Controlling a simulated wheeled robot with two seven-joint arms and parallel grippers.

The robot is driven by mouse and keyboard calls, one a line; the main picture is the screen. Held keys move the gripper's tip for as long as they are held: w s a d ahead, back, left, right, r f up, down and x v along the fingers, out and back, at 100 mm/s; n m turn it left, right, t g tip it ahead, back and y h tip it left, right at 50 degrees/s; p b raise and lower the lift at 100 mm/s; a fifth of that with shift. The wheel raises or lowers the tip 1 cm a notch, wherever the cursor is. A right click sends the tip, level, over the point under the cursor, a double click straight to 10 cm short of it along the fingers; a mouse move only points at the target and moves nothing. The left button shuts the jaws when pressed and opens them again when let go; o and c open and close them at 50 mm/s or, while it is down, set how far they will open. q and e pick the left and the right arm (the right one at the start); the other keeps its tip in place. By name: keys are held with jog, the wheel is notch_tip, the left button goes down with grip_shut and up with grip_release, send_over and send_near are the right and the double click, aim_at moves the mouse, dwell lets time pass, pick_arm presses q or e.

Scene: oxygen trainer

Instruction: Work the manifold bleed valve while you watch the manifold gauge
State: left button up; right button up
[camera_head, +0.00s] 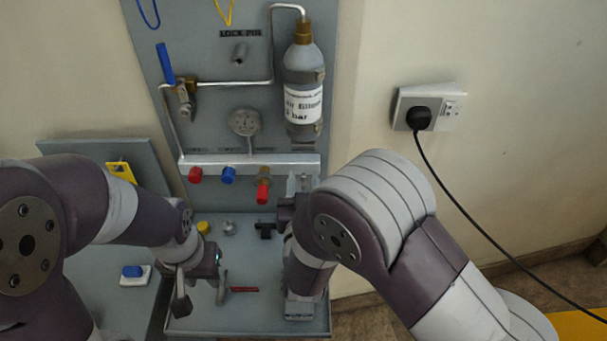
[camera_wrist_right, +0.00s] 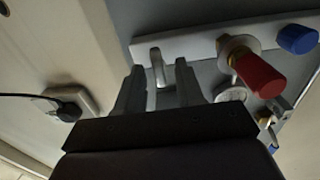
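The manifold (camera_head: 250,164) is a pale bar low on the grey panel, with a red knob (camera_head: 196,175), a blue knob (camera_head: 228,175) and a brass valve with a red cap (camera_head: 263,191). The round manifold gauge (camera_head: 244,122) is above it; its reading is too small to tell. In the right wrist view, a small metal lever (camera_wrist_right: 156,66) at the manifold's end, possibly the bleed valve, stands between the fingers of my right gripper (camera_wrist_right: 159,82). These fingers are apart, with gaps visible beside the lever. My left gripper (camera_head: 201,294) is open and empty over the tray, low at left.
A grey cylinder (camera_head: 304,82) is strapped to the panel above the manifold. A red-handled tool (camera_head: 244,290), a yellow cap (camera_head: 203,227) and a black fitting (camera_head: 265,229) lie in the tray (camera_head: 255,323). A wall socket with a black plug (camera_head: 419,118) is at right, its cable hanging.

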jog(key=shift+w+r, duration=0.1)
jog(key=shift+w, duration=0.6)
grip_shut()
jog(key=n+p, duration=0.2)
jog(key=n, duration=0.1)
jog(key=shift+s+a+r, duration=0.1)
jog(key=shift+a+r, duration=0.05)
jog(key=shift+a+f+n, duration=0.1)
jog(key=shift+f+n, duration=0.1)
jog(key=shift+n, duration=0.7)
jog(key=shift+f, duration=0.1)
grip_release()
